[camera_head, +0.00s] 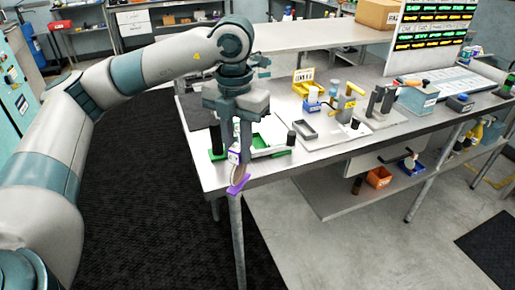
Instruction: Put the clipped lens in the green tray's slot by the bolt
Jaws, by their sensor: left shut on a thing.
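My left gripper (238,145) points down at the table's front edge and is shut on the clipped lens. The clipped lens (238,183) shows as a small hanging piece with purple at its lower end and a pale, purple-marked upper part. It hangs just in front of the table edge. The green tray (268,151) lies on the table behind and to the right of the gripper, partly hidden by it. Green also shows left of the gripper. Dark upright cylinders stand on both sides; I cannot tell which is the bolt. The slots are too small to make out. My right gripper is out of view.
A grey tray (304,129) lies to the right of the green tray. Behind it stand a yellow box (303,82), small bottles and a yellow tool. Grey blocks and a blue-grey box (417,99) stand farther right. Open floor lies in front of the table.

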